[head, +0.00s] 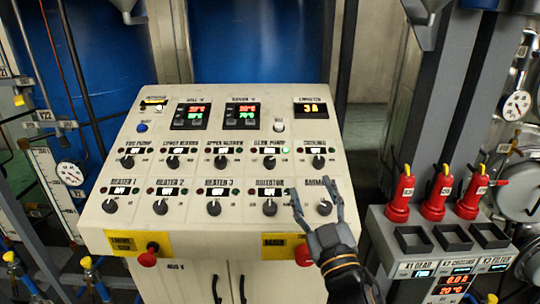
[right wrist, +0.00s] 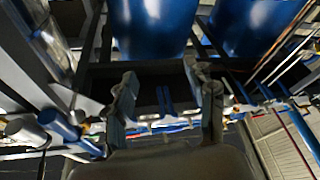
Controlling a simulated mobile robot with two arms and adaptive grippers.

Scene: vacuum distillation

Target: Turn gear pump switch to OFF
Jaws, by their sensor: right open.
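The gear pump switch (head: 269,162) is a black knob in the upper knob row of the cream control panel (head: 120,218), second from the right. A green lamp (head: 287,150) is lit beside its small display (head: 269,151), whose text is too small to read surely. My right gripper (head: 311,188) is open and empty over the panel's lower right, below and to the right of that knob and apart from it. It also shows open in the right wrist view (right wrist: 160,72), where the knob is not visible. My left gripper is not in view.
Other black knobs surround the switch, including the agitator knob (head: 270,207) below and the cooling knob (head: 319,162) to the right. Red emergency buttons (head: 304,255) sit on the panel's front edge. Red valve-like handles (head: 398,196) stand on a grey box at right.

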